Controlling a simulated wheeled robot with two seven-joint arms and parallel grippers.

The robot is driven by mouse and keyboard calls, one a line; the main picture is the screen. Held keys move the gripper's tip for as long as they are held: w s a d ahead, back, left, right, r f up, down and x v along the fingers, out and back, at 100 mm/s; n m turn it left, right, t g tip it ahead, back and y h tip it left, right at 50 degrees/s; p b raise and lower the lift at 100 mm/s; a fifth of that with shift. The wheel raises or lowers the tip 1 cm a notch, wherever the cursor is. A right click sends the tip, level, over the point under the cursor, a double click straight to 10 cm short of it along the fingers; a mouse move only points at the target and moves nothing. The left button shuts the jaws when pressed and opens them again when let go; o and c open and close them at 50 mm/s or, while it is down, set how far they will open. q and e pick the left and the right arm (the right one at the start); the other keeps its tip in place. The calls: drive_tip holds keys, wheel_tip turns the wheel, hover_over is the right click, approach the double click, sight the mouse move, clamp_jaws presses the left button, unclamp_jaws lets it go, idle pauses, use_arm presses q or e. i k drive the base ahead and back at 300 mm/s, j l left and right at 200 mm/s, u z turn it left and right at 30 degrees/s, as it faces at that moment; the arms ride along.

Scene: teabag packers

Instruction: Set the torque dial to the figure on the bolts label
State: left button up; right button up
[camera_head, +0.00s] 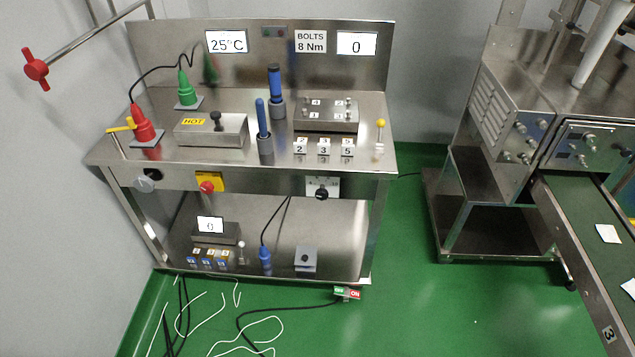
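The bolts label (311,42) on the back panel of the steel bench reads "BOLTS 8 Nm". A dial with a black knob (321,194) sits on a white scale plate (333,184) on the bench's front edge, right of the middle. I take it for the torque dial. Its scale figures are too small to read surely, and I cannot tell where the knob points. Neither of my grippers shows in the head view.
The steel bench top (220,158) holds a red plug (142,125), a green plug (187,92), a "HOT" block (210,131), blue-handled tools (262,120) and numbered blocks (323,147). A conveyor (590,220) stands right. Cables lie on the green floor.

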sight(320, 193)
drive_tip(key=i+j, duration=0.1)
drive_tip(key=j, duration=0.2)
drive_tip(key=i+j+z, duration=0.1)
drive_tip(key=j, duration=0.25)
drive_tip(key=i+j, duration=0.15)
drive_tip(key=j, duration=0.15)
drive_tip(key=i+j, duration=0.1)
drive_tip(key=j, duration=0.25)
drive_tip(key=l+z, duration=0.05)
